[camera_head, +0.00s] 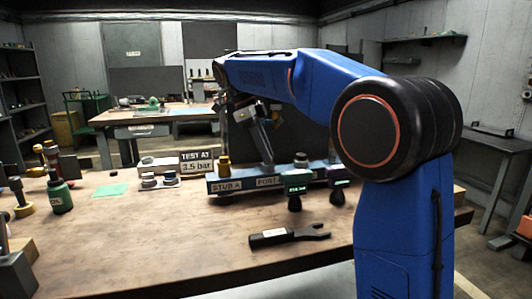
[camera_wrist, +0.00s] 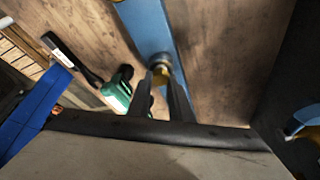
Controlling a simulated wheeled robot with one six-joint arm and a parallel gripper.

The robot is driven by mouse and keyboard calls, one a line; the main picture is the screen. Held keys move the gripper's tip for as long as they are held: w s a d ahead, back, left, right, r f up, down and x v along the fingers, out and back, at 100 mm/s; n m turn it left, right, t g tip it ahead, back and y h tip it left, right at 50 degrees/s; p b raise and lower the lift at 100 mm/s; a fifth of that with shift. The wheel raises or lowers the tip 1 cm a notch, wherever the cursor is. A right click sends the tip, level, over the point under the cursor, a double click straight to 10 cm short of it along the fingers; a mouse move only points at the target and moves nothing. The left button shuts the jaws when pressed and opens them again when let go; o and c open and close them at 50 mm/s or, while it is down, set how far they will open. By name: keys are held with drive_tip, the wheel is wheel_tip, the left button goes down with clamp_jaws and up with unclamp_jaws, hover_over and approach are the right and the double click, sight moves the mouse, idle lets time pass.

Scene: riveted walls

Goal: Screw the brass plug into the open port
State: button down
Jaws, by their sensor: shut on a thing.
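My gripper (camera_wrist: 161,82) is shut on a small brass piece, which looks like the brass plug (camera_wrist: 160,69), over the blue manifold (camera_wrist: 147,26) in the wrist view. In the head view my gripper (camera_head: 268,165) reaches down to the middle of the manifold (camera_head: 247,185), behind the label that begins "PORT". The plug cannot be made out there. The open port is hidden under the plug and fingers, so I cannot tell whether the threads are engaged. Another brass fitting (camera_head: 223,164) stands upright at the manifold's left end, above the "STUB A" label.
Two gauges (camera_head: 296,190) stand in front of the manifold, close to my fingers; a green one (camera_wrist: 118,92) shows in the wrist view. A dark wrench (camera_head: 290,235) lies in front. A green bottle (camera_head: 59,194) and a "TEST AT 3.5 bar" sign (camera_head: 197,161) stand left.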

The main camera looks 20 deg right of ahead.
drive_tip(key=m+g+y, duration=0.1)
drive_tip(key=m, duration=0.2)
drive_tip(key=m+g+y, duration=0.1)
drive_tip(key=m, duration=0.2)
drive_tip(key=shift+w+m, duration=0.1)
drive_tip(key=shift+m, duration=0.3)
drive_tip(key=c, duration=1.2)
unclamp_jaws()
